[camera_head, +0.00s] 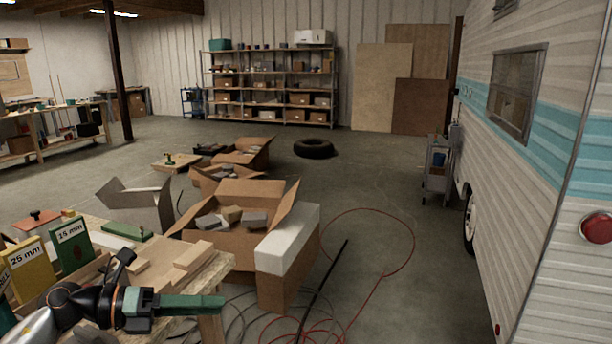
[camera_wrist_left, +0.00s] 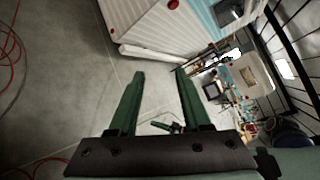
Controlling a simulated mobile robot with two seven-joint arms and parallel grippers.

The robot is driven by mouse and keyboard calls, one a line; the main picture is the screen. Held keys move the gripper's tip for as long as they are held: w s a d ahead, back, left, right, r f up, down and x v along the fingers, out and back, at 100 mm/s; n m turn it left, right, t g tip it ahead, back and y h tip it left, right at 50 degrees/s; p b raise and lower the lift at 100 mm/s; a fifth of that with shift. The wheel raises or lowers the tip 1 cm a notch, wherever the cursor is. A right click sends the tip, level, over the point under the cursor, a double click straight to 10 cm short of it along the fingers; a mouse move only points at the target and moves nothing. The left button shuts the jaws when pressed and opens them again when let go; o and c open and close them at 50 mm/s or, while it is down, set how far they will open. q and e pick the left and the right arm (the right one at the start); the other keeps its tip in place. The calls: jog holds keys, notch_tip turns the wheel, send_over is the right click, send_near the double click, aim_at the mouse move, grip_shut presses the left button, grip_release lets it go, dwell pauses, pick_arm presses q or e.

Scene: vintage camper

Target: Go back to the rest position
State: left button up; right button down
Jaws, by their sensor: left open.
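My left gripper (camera_head: 205,304) comes in from the lower left of the head view, above the near right end of the wooden workbench (camera_head: 212,270). Its green fingers point to the right. In the left wrist view the two green fingers (camera_wrist_left: 158,98) stand apart with nothing between them, and bare concrete floor and the camper show beyond. My right gripper does not show in either view.
Green and yellow boxes (camera_head: 73,245) marked 25 mm and wood blocks (camera_head: 194,256) are on the bench. An open cardboard box (camera_head: 230,240) stands beyond it. A red hose (camera_head: 412,240) and a dark bar lie on the floor. The camper (camera_head: 540,190) stands right; central floor is mostly clear.

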pick_arm(q)
notch_tip(320, 180, down, 12)
jog(key=s+d+n+t+y+p, duration=0.15)
jog(key=n+t+y, duration=0.35)
jog(key=n+t, duration=1.15)
jog(key=s+d+f+n+g+y, duration=0.1)
jog(key=s+f+n+g+y, duration=0.6)
jog(key=s+f+n+g, duration=0.5)
jog(key=s+f+n, duration=0.6)
jog(key=f+n, duration=0.1)
jog(key=f, duration=0.2)
jog(key=shift+s, duration=0.2)
jog(key=shift+d+n, duration=0.1)
jog(key=shift+n, duration=0.15)
